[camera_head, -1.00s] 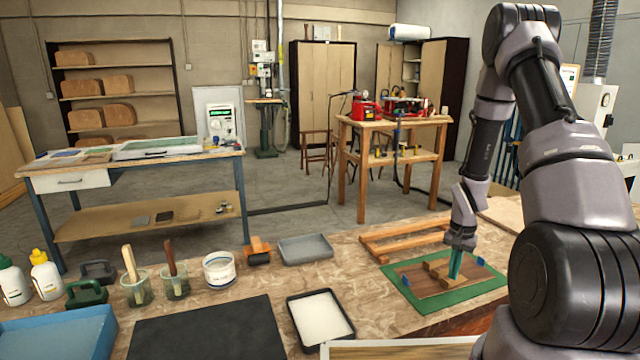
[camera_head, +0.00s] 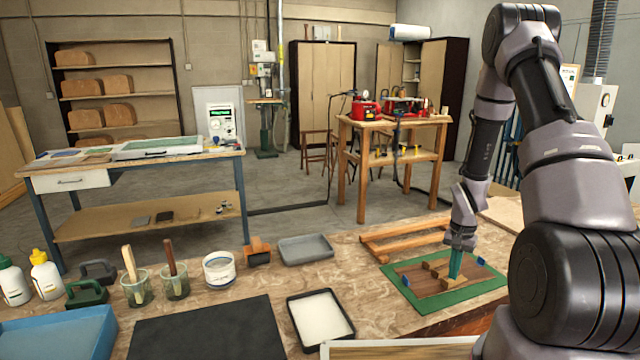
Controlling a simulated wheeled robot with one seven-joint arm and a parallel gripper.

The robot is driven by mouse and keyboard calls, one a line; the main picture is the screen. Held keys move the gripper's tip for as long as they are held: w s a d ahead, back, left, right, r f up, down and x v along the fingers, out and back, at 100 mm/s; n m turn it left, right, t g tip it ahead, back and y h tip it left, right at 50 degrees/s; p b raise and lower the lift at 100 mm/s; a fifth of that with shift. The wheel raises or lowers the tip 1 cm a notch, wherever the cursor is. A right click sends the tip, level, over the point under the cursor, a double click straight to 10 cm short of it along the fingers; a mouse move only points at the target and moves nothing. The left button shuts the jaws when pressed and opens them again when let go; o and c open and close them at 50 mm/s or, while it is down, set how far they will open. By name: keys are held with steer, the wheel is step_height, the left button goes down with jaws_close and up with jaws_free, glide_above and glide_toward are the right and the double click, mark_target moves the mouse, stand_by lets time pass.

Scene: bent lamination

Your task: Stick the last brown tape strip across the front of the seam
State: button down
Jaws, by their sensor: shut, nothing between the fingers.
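A brown wood panel (camera_head: 425,284) lies on a green mat (camera_head: 487,291) at the right of the bench. Small tan-brown pieces, seemingly tape strips, lie in a row across its middle: one at the back (camera_head: 429,264) and one at the front (camera_head: 450,284). My gripper (camera_head: 454,276), with teal fingers, points down and is shut right at the front piece. Nothing shows between the fingers. Whether the fingertips touch the strip or panel is too small to tell. The seam itself is mostly hidden by the pieces and the fingers.
Small blue pieces stand at the panel's left (camera_head: 405,280) and right (camera_head: 480,261) edges. A wooden frame (camera_head: 405,237) lies behind the mat. A white-filled tray (camera_head: 320,318), a grey tray (camera_head: 305,248) and a black mat (camera_head: 207,333) are to the left.

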steer(key=shift+f, duration=0.85)
stand_by(0.7)
steer(key=shift+r, duration=3.5)
